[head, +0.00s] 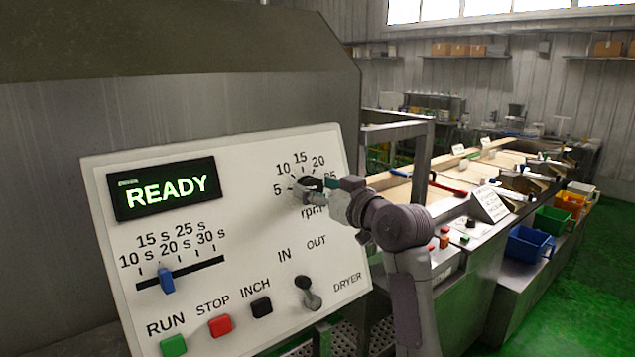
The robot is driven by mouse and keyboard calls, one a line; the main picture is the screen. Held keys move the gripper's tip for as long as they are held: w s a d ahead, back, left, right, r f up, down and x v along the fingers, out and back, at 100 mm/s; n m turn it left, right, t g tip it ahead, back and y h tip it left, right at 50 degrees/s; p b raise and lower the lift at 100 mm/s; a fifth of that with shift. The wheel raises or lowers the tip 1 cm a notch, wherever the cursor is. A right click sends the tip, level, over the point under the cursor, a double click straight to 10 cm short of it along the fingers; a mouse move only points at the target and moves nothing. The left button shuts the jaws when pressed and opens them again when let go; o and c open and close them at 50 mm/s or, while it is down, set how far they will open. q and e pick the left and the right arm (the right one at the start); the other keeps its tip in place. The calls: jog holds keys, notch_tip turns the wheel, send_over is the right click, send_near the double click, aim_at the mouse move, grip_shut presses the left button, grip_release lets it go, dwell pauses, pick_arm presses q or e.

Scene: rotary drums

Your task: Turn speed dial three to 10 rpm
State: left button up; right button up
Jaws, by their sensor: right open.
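A pale control panel (240,250) lettered DRYER fills the middle of the head view. Its dark round speed dial (311,184) is at the upper right, with marks 5, 10, 15, 20 and 25 and the word rpm. No number three is readable on it. My right gripper (313,193) is open and right at the dial, coming from the right and covering part of it. I cannot tell whether the fingers touch the dial, and its pointer cannot be read. My left gripper is not in view.
The panel also bears a lit READY display (166,189), a blue slider (167,281), green (174,345), red (220,326) and black (261,307) buttons, and an IN/OUT lever (308,292) below the dial. A long bench (505,252) with bins stands at right.

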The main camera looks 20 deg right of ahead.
jog(key=shift+w, duration=0.1)
jog(key=shift+c, duration=0.3)
jog(key=c, duration=1.1)
jog(key=shift+m, duration=0.4)
jog(key=m+h, duration=0.1)
jog(key=m, duration=0.2)
jog(key=shift+a+h, duration=0.1)
jog(key=shift+h, duration=0.2)
jog(key=shift+m+h, duration=0.55)
jog(key=shift+m, duration=0.9)
jog(key=shift+m+h, duration=0.55)
jog(key=shift+m, duration=0.9)
